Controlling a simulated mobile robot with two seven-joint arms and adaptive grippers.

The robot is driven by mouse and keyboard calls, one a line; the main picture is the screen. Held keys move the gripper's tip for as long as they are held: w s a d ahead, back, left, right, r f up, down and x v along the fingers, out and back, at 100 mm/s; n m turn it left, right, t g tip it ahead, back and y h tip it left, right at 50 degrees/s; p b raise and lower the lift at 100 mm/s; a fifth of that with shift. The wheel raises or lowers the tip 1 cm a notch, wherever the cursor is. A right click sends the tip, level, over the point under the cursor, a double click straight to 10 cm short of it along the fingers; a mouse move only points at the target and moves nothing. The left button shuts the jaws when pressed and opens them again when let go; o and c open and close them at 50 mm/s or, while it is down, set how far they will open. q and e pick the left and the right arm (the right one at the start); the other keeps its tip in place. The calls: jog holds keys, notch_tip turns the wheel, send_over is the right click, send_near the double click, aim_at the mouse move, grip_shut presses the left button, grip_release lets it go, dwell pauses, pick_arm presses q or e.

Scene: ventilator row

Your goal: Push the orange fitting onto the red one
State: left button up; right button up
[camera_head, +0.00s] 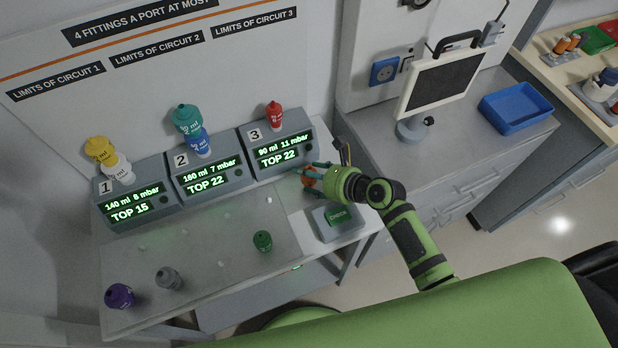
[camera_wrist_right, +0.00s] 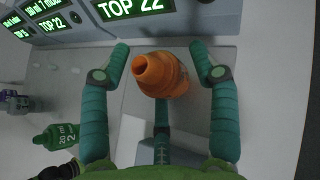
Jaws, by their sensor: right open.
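The red fitting (camera_head: 274,117) stands upright on top of the circuit 3 unit (camera_head: 262,156). The orange fitting (camera_head: 309,180) is at the front right of that unit, partly hidden by my right gripper (camera_head: 314,172). In the right wrist view the orange fitting (camera_wrist_right: 162,75) lies between the spread fingers of my right gripper (camera_wrist_right: 160,52), with visible gaps at both sides. The gripper is open. Whether the fitting rests on the table cannot be told. My left gripper is not in view.
Circuit 1 unit (camera_head: 132,208) bears yellow and white fittings; circuit 2 unit (camera_head: 207,181) bears teal and blue ones. Green (camera_head: 263,242), grey (camera_head: 168,278) and purple (camera_head: 119,296) fittings stand on the table. A check button box (camera_head: 338,222) sits close to my right gripper.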

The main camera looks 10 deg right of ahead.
aim_at(310, 168)
jog(key=shift+w+a+f, duration=0.1)
jog(key=shift+p, duration=0.4)
dwell(0.3)
grip_shut()
jog(key=shift+r, duration=0.25)
jog(key=shift+r+p, duration=0.5)
jog(key=shift+p, duration=0.2)
jog(key=shift+r+p, duration=0.85)
jog(key=shift+p, duration=0.55)
